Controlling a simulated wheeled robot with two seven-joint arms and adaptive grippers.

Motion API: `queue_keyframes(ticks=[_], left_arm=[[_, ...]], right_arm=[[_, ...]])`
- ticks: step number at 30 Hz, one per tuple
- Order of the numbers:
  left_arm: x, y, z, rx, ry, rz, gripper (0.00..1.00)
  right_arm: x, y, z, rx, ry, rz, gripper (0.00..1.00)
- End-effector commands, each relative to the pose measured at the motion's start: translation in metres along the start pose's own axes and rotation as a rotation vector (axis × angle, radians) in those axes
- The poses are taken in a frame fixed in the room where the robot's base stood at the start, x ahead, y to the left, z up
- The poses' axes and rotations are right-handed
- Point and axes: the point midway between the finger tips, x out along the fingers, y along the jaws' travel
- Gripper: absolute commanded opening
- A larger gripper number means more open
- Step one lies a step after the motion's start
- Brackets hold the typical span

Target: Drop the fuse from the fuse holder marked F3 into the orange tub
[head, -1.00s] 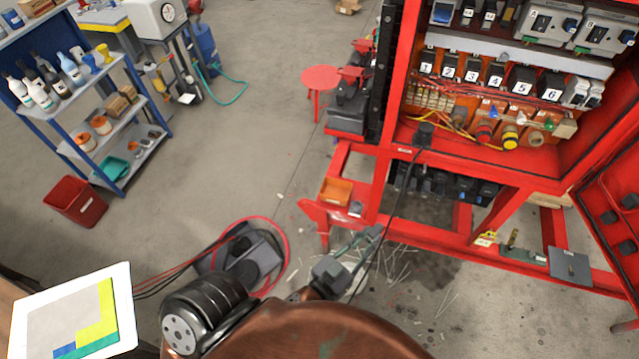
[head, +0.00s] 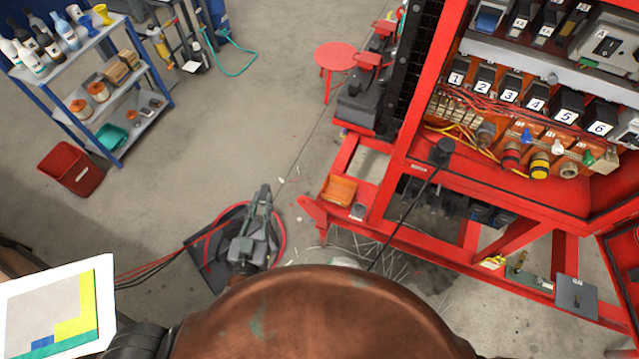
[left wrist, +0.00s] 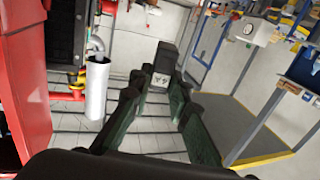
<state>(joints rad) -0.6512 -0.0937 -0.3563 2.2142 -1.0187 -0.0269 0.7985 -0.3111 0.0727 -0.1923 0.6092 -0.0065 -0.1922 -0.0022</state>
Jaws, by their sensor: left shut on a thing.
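My left gripper (head: 263,198) is over the floor, left of the orange tub in the head view. In the left wrist view its fingers (left wrist: 158,95) are shut on a small dark block, the fuse (left wrist: 165,57), which has a pale label. The F3 mark cannot be read on the cabinet. My right gripper is not in view.
The red cabinet (head: 430,165) with numbered black blocks (head: 510,90) stands at the right. A black cable (head: 405,215) hangs down in front of the skid. A small grey item (head: 358,211) is beside the tub. A red stool (head: 337,57) is behind.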

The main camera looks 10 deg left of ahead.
Motion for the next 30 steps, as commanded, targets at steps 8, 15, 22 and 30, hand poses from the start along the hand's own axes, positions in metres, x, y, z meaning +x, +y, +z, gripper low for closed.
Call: queue_keyframes(ticks=[8, 15, 22, 30], left_arm=[[0.09, 0.052, 0.114, -0.016, 0.003, 0.118, 0.0], [0.167, 0.106, 0.201, -0.016, 0.001, 0.234, 0.0], [0.23, 0.151, 0.268, -0.007, -0.01, 0.323, 0.0], [0.264, 0.176, 0.297, 0.0, -0.018, 0.37, 0.0]], right_arm=[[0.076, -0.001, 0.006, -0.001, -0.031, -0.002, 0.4], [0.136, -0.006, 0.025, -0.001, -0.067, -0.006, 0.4], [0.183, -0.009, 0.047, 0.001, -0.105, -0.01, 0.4], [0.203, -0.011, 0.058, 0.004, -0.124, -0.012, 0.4]])
